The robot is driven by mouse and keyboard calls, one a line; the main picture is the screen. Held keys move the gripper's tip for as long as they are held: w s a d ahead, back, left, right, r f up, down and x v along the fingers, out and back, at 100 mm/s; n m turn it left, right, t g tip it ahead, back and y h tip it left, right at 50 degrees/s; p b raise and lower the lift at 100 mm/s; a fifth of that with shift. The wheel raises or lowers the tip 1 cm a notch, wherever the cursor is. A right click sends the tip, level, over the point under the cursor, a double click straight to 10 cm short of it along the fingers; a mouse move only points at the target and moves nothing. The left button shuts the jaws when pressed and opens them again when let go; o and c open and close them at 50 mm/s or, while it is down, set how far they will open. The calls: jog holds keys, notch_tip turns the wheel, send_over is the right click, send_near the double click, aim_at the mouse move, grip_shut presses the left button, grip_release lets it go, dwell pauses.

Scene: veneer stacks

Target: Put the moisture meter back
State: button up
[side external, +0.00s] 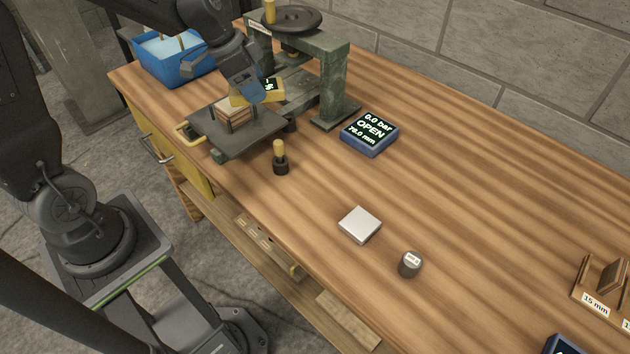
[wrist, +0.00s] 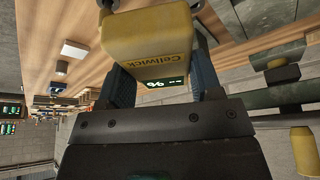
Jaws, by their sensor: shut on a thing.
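The moisture meter (side external: 272,90) is a yellow block marked "Cellwick", with a small dark display. In the wrist view the meter (wrist: 150,40) fills the space between the fingers, and its display reads "% --". My gripper (side external: 252,90) is shut on it, one blue finger on each side in the wrist view (wrist: 163,78). In the side view it is held at or just above a small veneer stack (side external: 236,113) on the dark press plate (side external: 258,131). I cannot tell whether the meter touches the stack. The meter's resting place is not identifiable.
The green press frame (side external: 336,85) with its handwheel stands close behind my gripper. A blue tub (side external: 172,68) is at the far left.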

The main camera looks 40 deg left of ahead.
jog(key=w+d+f+m+g+h, duration=0.1)
jog(key=d+f+m+g+h, duration=0.2)
jog(key=d+m, duration=0.95)
jog(key=n+y, duration=0.1)
send_over(319, 186)
jog(key=a, duration=0.1)
jog(key=shift+g, duration=0.4)
notch_tip(319, 186, down, 7)
jog(key=shift+a, duration=0.15)
jog(key=shift+f, duration=2.15)
jog(key=shift+f, duration=0.1)
jog(key=o, duration=1.1)
